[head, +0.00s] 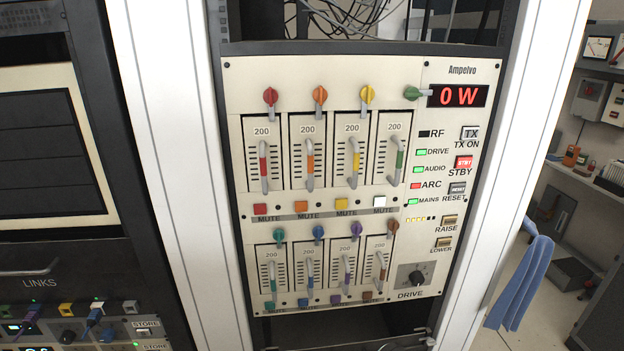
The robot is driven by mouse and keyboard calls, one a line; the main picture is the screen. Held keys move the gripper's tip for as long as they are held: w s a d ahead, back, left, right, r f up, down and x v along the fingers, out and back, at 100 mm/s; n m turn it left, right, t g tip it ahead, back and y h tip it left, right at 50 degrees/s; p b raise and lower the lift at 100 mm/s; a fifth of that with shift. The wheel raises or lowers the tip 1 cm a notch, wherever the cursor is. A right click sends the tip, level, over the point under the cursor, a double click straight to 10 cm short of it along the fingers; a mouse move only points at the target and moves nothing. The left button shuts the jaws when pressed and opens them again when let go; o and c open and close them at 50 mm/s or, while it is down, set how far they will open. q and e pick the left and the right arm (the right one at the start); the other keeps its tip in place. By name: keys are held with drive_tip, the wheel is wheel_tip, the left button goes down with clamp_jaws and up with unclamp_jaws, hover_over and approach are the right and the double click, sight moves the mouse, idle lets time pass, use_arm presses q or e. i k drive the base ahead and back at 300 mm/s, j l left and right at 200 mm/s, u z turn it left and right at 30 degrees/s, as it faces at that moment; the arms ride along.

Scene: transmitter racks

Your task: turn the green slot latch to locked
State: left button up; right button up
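The green slot latch (412,93) is at the top right of the upper row on the cream transmitter panel (432,75). Its grey tab points sideways to the right, toward the red display. The red latch (270,96), orange latch (320,95) and yellow latch (367,94) beside it have their tabs pointing down over their slots. Below the green latch is a slot module marked 200 (394,128) with a green-banded handle (399,160); it looks seated in line with its neighbours. Neither of my grippers is in view.
The red display (459,95) reads 0 W, right of the green latch. Lower slots have their own latches, such as a teal one (278,234). White rack posts (168,130) flank the panel. A blue cloth (522,282) hangs at the right.

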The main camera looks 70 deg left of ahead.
sight(411, 94)
drive_tip(key=u, duration=2.2)
